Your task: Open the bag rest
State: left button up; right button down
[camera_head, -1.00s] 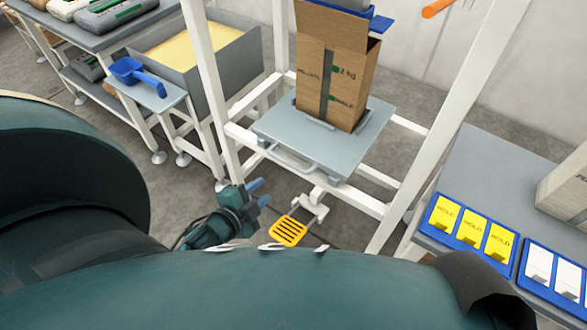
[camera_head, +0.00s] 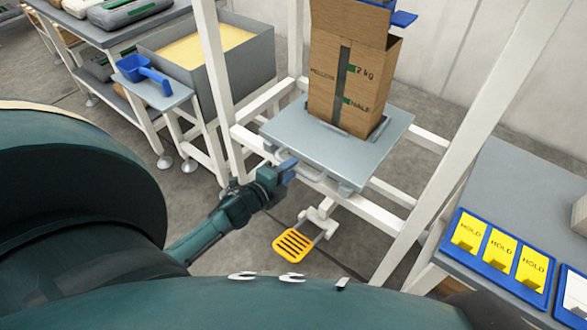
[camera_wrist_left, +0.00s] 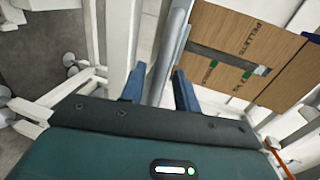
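The bag rest is a grey plate (camera_head: 290,128) in a white frame, with a light bar handle (camera_head: 318,178) along its front edge. A brown bag (camera_head: 338,85) marked "2 kg" and "HALF" stands upright on the plate. My left gripper (camera_head: 289,170) is at the left part of the handle. In the left wrist view my gripper (camera_wrist_left: 160,88) is open, its two blue fingers apart. The grey handle (camera_wrist_left: 172,55) runs up the picture and lines up with the gap between them; I cannot tell whether they touch it. My right gripper is not in view.
A yellow slotted pedal (camera_head: 292,245) sits low in front of the frame. A grey bin (camera_head: 245,75) of yellow material and a blue scoop (camera_head: 140,72) stand at left. Yellow "HOLD" cards (camera_head: 500,248) lie in a blue tray on the right table. White posts flank the plate.

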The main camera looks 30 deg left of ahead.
pick_arm(q)
jog(key=shift+x, duration=1.05)
grip_shut()
